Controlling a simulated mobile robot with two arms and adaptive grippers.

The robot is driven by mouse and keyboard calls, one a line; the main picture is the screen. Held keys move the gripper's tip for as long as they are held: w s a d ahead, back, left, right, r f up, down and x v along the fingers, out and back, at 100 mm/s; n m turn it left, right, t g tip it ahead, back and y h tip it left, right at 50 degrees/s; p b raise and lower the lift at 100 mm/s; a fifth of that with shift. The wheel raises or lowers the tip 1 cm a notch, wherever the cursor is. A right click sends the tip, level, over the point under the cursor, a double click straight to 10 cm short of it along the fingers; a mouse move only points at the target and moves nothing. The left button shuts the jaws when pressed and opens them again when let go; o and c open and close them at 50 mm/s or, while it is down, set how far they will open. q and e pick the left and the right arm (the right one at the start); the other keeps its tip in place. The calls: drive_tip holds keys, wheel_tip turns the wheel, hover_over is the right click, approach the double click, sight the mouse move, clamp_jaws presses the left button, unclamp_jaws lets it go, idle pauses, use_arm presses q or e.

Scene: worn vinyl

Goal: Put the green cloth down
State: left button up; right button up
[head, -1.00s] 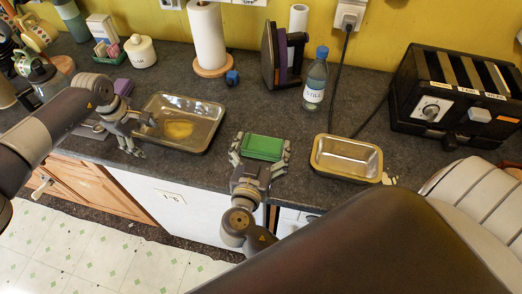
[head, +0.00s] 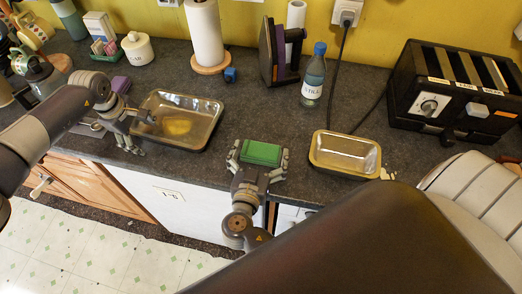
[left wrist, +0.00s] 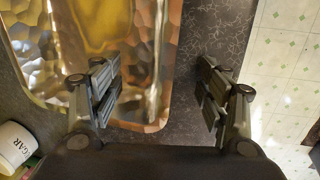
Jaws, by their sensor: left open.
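The green cloth (head: 261,153) is a small folded block at the front edge of the dark counter in the head view. My right gripper (head: 260,158) has its fingers on the left and right sides of the cloth and appears shut on it. I cannot tell whether the cloth's underside touches the counter. My left gripper (head: 138,132) is open and empty at the left end of a metal tray (head: 212,136). In the left wrist view its two fingers (left wrist: 160,95) are wide apart, with the tray's corner (left wrist: 150,125) below.
A smaller metal tin (head: 345,154) stands right of the cloth. A bottle (head: 314,75), an iron (head: 272,52) and a paper towel roll (head: 204,35) stand behind. A black toaster (head: 455,95) is at the right. Counter behind the cloth is clear.

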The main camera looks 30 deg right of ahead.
drive_tip(key=shift+r, duration=0.1)
drive_tip(key=v, duration=1.2)
drive_tip(key=shift+a, duration=0.1)
